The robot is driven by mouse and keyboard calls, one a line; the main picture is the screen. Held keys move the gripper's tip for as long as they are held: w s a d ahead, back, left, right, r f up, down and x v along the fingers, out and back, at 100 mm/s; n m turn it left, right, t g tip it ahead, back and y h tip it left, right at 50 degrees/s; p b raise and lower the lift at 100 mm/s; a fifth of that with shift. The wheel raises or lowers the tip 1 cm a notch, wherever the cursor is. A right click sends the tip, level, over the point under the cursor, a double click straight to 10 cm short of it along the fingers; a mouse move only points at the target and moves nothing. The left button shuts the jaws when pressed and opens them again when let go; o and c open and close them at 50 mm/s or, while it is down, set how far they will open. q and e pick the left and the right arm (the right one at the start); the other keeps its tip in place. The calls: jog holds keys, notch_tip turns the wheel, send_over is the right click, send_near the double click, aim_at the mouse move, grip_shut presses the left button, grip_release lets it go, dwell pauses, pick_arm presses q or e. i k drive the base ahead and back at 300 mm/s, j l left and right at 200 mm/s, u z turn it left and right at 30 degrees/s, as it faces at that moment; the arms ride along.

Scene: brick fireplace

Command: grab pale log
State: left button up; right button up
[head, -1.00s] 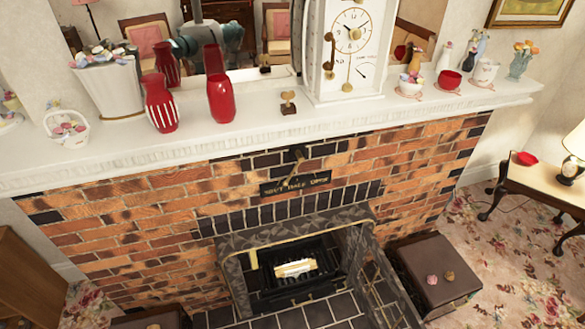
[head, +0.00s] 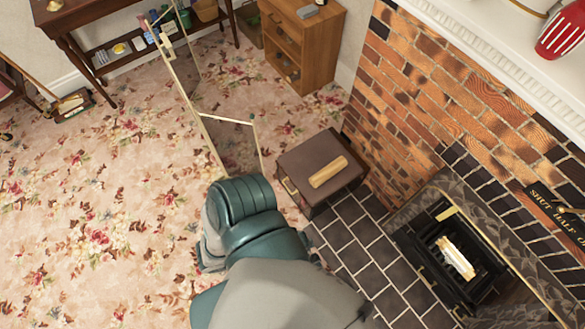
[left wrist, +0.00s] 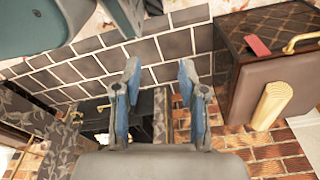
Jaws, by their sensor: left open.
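A pale log (head: 328,171) lies on the lid of a brown box (head: 292,162) beside the hearth in the head view. In the left wrist view the pale log (left wrist: 271,105) is at the right, on the box (left wrist: 232,85). My left gripper (left wrist: 160,65) is open and empty in that view, its fingers over the dark hearth tiles, with the log to their right and apart from them. In the head view my left arm reaches up from the bottom, and its gripper is hidden. My right gripper is in neither view.
Another pale piece (head: 455,258) sits in the fireplace grate (head: 437,245). The brick wall (head: 440,85) rises behind the box. A glass fire screen (head: 235,145) stands left of the box, near a wooden cabinet (head: 290,45). The floral carpet (head: 100,220) is largely clear.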

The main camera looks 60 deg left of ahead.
aim_at(330, 170)
jog(key=u, duration=1.55)
